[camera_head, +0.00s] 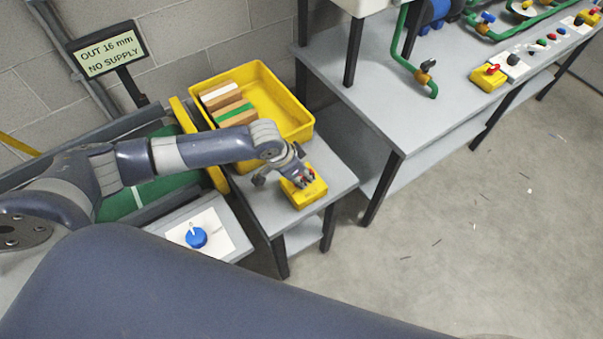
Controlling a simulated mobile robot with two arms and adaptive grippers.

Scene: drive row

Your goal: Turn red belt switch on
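A yellow switch box (313,194) sits on the small grey side table. My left gripper (300,181) comes down over it from the left, with its fingers at the top of the box. A little red shows at the fingertips; the fingers hide most of the red switch there. I cannot tell whether they are closed on it or its setting. A second yellow box with a red switch (492,69) stands farther right on the long grey bench. My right gripper is not in view.
A yellow crate (300,131) with several coloured blocks stands just behind my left gripper. A blue knob (196,237) on a white panel and a green belt (165,190) lie left. A sign (106,53) reads "OUT 16 mm NO SUPPLY". Floor at right is mostly clear.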

